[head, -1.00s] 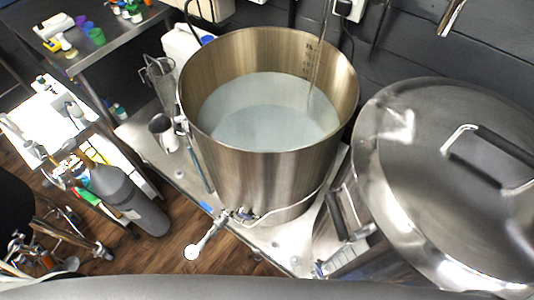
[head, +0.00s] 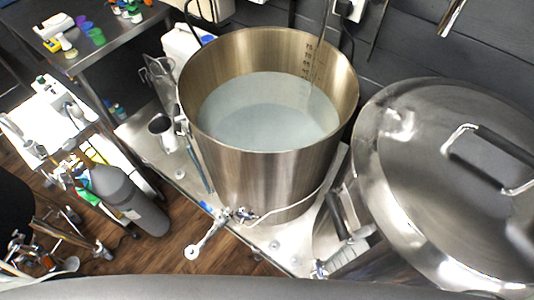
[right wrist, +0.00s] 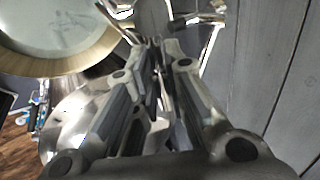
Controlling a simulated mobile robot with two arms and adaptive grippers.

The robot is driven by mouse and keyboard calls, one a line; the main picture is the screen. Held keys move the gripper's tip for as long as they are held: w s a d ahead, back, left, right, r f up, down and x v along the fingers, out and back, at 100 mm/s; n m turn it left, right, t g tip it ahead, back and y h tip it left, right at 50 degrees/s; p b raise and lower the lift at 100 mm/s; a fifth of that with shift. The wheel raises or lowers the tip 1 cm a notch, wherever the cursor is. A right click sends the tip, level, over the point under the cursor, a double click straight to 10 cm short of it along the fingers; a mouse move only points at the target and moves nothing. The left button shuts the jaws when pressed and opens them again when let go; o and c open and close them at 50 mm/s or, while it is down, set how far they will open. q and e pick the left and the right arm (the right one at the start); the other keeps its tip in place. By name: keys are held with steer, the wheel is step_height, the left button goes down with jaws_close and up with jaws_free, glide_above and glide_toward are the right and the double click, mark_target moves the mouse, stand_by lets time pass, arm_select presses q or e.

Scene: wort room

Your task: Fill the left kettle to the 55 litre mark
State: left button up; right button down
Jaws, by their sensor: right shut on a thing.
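The left kettle (head: 265,175) is a tall open steel pot in the head view, with pale water (head: 265,110) inside. Dark volume marks (head: 307,58) run down its inner back wall towards the water; their numbers are too small to read. A thin vertical line (head: 324,35) comes down from above beside the marks; I cannot tell whether it is a tube or water. In the right wrist view, the kettle's rim and water (right wrist: 60,25) show at upper left. My right gripper (right wrist: 155,45) is shut on a thin metal part, mostly hidden between its fingers. My left gripper is not in view.
A lidded steel kettle (head: 440,150) stands close on the right. A valve with a lever (head: 215,230) juts from the left kettle's front. A metal jug (head: 163,132) stands left of it. A grey gas cylinder (head: 130,200) stands on the floor.

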steer(key=w+n+y, duration=0.1)
steer(key=n, duration=0.1)
steer(key=d+n+y+p, duration=0.1)
steer(key=n, duration=0.1)
steer(key=shift+w+t, duration=0.3)
steer(key=shift+w, duration=0.05)
steer(key=shift+w+n+y, duration=0.15)
steer(key=shift+n+y, duration=0.25)
steer(key=shift+n, duration=0.1)
steer(key=shift+r+n, duration=0.1)
steer(key=shift+n, duration=0.2)
steer(key=c, duration=1.4)
jaws_free()
steer(key=shift+w, duration=0.15)
steer(key=shift+o, duration=0.2)
steer(key=v, duration=1.1)
steer(key=shift+s+r, duration=0.25)
steer(key=shift+s, duration=0.2)
steer(key=shift+d, duration=0.1)
